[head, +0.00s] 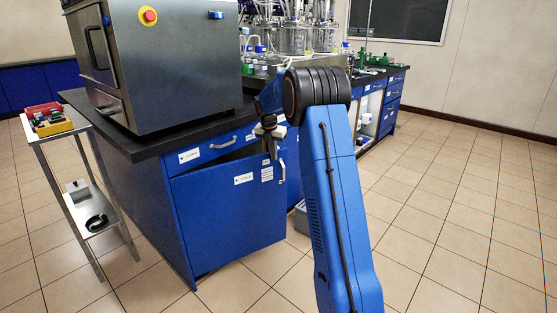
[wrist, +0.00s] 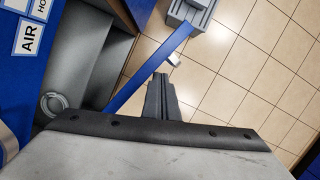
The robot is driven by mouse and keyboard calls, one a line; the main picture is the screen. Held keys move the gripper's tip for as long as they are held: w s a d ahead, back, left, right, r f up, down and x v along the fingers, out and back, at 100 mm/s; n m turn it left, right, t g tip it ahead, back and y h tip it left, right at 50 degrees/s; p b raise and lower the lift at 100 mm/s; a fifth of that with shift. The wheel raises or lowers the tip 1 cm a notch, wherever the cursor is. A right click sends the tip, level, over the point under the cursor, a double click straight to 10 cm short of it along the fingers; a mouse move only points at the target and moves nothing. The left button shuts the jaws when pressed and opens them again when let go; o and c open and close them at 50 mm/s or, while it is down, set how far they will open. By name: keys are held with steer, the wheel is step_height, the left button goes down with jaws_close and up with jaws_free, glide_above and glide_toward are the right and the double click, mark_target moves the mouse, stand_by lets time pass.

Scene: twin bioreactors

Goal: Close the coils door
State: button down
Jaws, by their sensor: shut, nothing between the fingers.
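The coils door (head: 230,218) is the blue front of the near cabinet, with a small label and an upright handle (head: 282,171) at its right side. It stands ajar, with a dark gap above it under the drawer. In the wrist view the door (wrist: 148,70) shows as a narrow blue strip, with the grey cabinet inside open to its left. My gripper (head: 268,148) is near the door's upper right corner. In the wrist view my gripper (wrist: 158,80) is shut and empty, close beside the strip on its right. I cannot tell if it touches.
A drawer (head: 215,150) with a handle sits above the door, under the black worktop with a large steel machine (head: 170,55). A cart (head: 60,135) stands left. A grey box (wrist: 190,12) is on the floor beyond the door. Tiled floor at right is free.

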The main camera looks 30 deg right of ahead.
steer(key=shift+w+n, duration=0.4)
steer(key=shift+w, duration=0.95)
